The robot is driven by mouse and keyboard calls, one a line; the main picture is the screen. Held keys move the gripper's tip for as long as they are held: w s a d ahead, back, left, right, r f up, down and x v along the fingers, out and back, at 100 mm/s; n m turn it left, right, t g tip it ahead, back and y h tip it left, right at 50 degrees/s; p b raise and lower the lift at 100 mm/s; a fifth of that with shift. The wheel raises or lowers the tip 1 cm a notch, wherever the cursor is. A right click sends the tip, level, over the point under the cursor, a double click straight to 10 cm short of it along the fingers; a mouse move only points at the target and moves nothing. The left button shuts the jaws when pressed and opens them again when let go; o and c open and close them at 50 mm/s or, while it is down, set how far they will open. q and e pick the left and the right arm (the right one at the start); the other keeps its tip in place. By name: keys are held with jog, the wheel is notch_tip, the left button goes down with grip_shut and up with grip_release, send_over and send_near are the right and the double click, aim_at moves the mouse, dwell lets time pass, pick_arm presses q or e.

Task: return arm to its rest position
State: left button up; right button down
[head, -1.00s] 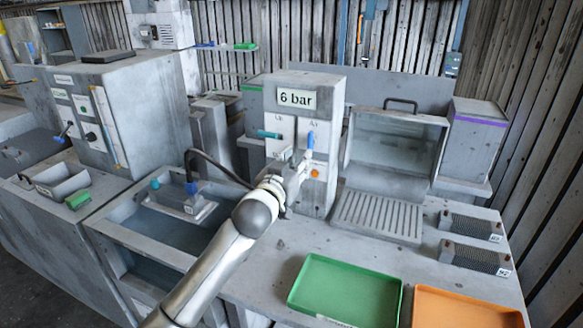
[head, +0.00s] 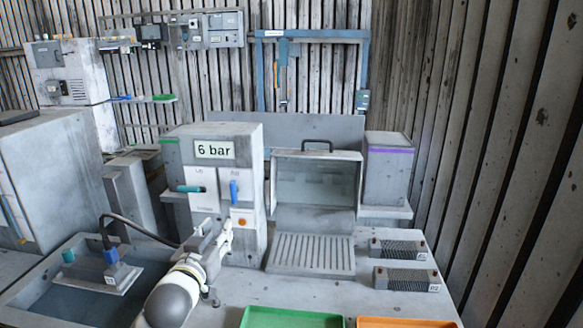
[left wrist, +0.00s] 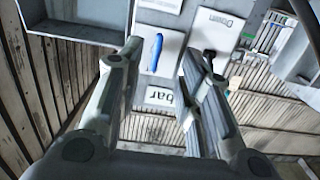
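My left arm reaches in from the bottom left of the head view. My left gripper (head: 212,236) is low in front of the grey "6 bar" cabinet (head: 247,160), apart from its levers as far as I can tell. In the left wrist view the fingers of the left gripper (left wrist: 160,58) are spread with nothing between them. Beyond them, upside down, is the panel with a blue lever (left wrist: 154,52) and a "bar" label (left wrist: 160,97). In the head view the blue lever (head: 233,191) is upright and the teal lever (head: 190,189) is level. My right gripper is not in view.
Left of my arm is a sunken basin with a grey block (head: 108,278) and a black hose. Right of the cabinet stand a clear-fronted box (head: 315,182) and a slatted grate (head: 312,254). Green (head: 290,318) and orange (head: 405,323) trays lie at the front.

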pick_arm(q)
jog(key=s+d+f+g, duration=0.1)
jog(key=s+f+g, duration=0.3)
jog(key=s+f, duration=0.8)
jog(key=s+d+f+m+g, duration=0.1)
jog(key=s+f+g, duration=0.5)
jog(key=s, duration=0.7)
jog(key=s+f+m+g, duration=0.1)
jog(key=s+f+g, duration=0.3)
jog(key=s+f, duration=0.75)
jog(key=s+f+g, duration=0.1)
jog(key=s+f, duration=0.1)
jog(key=f, duration=1)
jog(key=s+f, duration=0.2)
jog(key=f, duration=1)
jog(key=s+a+f+g, duration=0.1)
jog(key=s+a+f, duration=0.1)
jog(key=s+f, duration=1.3)
jog(key=shift+s+a+f+y, duration=0.3)
jog(key=shift+s, duration=0.45)
jog(key=shift+c, duration=0.3)
